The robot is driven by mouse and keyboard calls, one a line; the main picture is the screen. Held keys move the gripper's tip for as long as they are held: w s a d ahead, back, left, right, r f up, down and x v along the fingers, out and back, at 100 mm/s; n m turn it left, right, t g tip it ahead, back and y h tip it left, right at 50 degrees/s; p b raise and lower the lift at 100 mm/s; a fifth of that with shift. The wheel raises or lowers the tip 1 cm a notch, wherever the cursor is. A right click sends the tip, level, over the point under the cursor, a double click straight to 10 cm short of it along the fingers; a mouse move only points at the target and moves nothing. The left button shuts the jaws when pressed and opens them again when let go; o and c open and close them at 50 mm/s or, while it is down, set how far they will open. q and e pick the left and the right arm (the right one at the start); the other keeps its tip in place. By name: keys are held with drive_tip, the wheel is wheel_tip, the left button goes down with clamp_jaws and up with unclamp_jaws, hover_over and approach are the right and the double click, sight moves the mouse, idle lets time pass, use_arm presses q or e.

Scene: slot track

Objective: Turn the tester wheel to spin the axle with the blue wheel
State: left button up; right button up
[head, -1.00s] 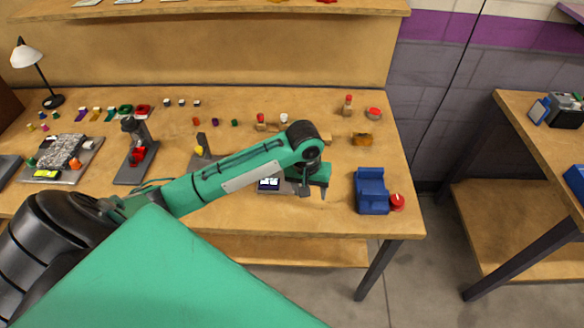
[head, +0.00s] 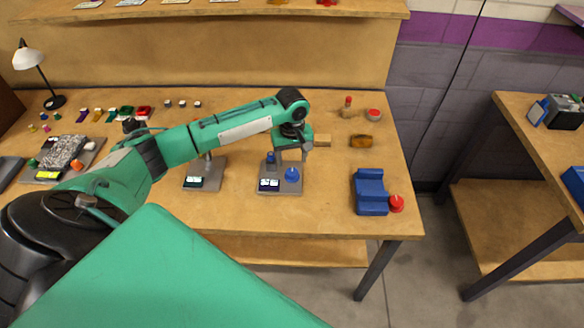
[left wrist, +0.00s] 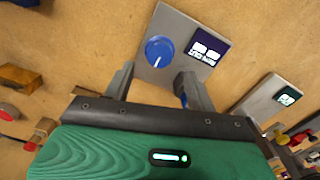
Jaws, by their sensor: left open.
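A grey tester plate (head: 281,190) lies on the workbench with a small lit display (head: 269,184). A round blue wheel (head: 292,174) with a white mark stands on its right part; it also shows in the left wrist view (left wrist: 159,51). A second blue part (head: 270,158) is at the plate's back left; in the left wrist view a bit of blue shows beside one finger, mostly hidden. My left gripper (head: 292,153) is open above the plate's back edge, behind the round blue wheel. Its two fingers straddle empty space in the left wrist view (left wrist: 157,86). My right gripper is not in view.
A second grey plate with a display (head: 193,182) stands to the left. A blue cradle block (head: 370,190) and a red button (head: 396,203) are at the right front. An orange-brown block (head: 361,141) lies behind them.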

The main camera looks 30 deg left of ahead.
sight(292, 172)
use_arm(q)
wheel_tip(292, 172, down, 6)
drive_tip(key=shift+r, duration=0.1)
